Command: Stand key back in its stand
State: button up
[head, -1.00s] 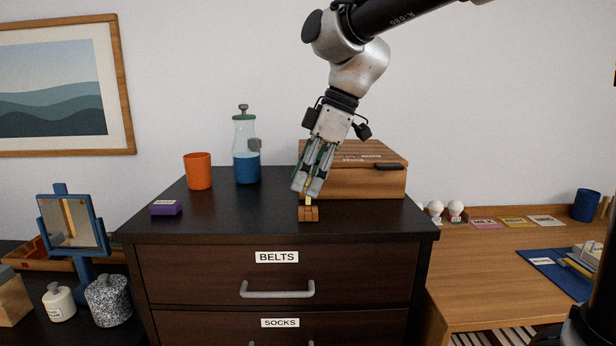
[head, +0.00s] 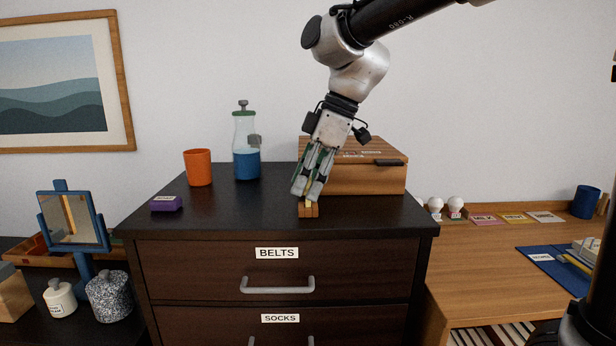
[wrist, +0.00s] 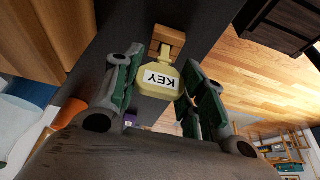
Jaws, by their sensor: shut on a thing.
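The key is a pale yellow piece with a white KEY label (wrist: 160,80), held between the two fingers of my gripper (wrist: 158,92) in the wrist view. In the head view, my gripper (head: 308,193) points down at the dresser top, shut on the key, of which only a sliver of yellow (head: 309,203) shows. The stand is a small wooden block (head: 308,212) near the front edge of the dresser, right under the fingertips. In the wrist view, the key's narrow end meets the stand (wrist: 168,38). I cannot tell how deep it sits.
A wooden box (head: 365,175) stands close behind my gripper to the right. An orange cup (head: 198,167), a bottle (head: 246,155) and a purple block (head: 166,204) are on the left of the dresser top (head: 235,205). The front left of the top is clear.

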jog(key=shift+f, duration=0.65)
jog(key=o, duration=1.1)
jog(key=v, duration=1.2)
